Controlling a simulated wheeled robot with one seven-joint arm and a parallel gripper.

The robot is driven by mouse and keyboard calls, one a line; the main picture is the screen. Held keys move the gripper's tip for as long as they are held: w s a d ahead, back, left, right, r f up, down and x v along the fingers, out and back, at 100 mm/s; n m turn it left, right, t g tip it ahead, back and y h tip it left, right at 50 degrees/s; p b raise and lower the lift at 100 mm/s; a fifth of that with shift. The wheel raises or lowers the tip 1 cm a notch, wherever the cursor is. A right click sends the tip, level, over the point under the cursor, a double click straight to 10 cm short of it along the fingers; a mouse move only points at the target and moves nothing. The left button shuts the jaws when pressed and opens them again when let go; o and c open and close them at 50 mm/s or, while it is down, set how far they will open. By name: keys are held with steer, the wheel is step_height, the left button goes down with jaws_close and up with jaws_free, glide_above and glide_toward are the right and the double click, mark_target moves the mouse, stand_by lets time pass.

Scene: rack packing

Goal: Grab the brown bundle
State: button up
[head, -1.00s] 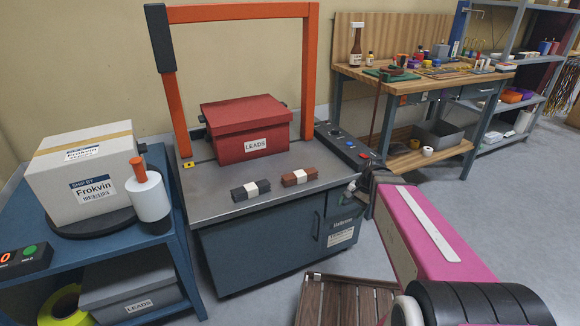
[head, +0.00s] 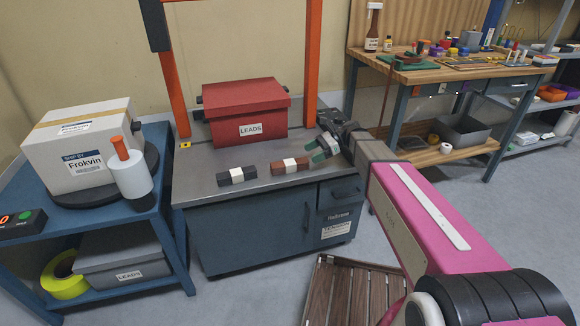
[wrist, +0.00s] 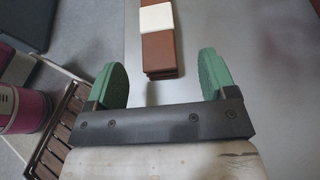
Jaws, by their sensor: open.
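The brown bundle (head: 279,168) with a white band lies on the grey metal worktop (head: 225,196), just right of a dark grey bundle (head: 222,178) with a white band. My gripper (head: 313,153) is open and empty, just right of the brown bundle's near end in the head view. In the wrist view the brown bundle (wrist: 161,55) lies lengthwise ahead, beyond the gap between the green fingertips (wrist: 162,80). Its near end shows between and slightly past the fingers. Neither finger appears to touch it.
A red box (head: 246,112) labelled LEADS stands behind the bundles, under an orange frame (head: 313,60). A blue cart (head: 165,215) with a white carton (head: 82,150) is at left. A wooden slatted crate (head: 350,290) is in front. A workbench (head: 400,80) stands at back right.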

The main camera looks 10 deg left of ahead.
mark_target(299, 160)
steer(key=shift+x, duration=3.1)
steer(key=shift+s+d, duration=0.1)
steer(key=c, duration=1.1)
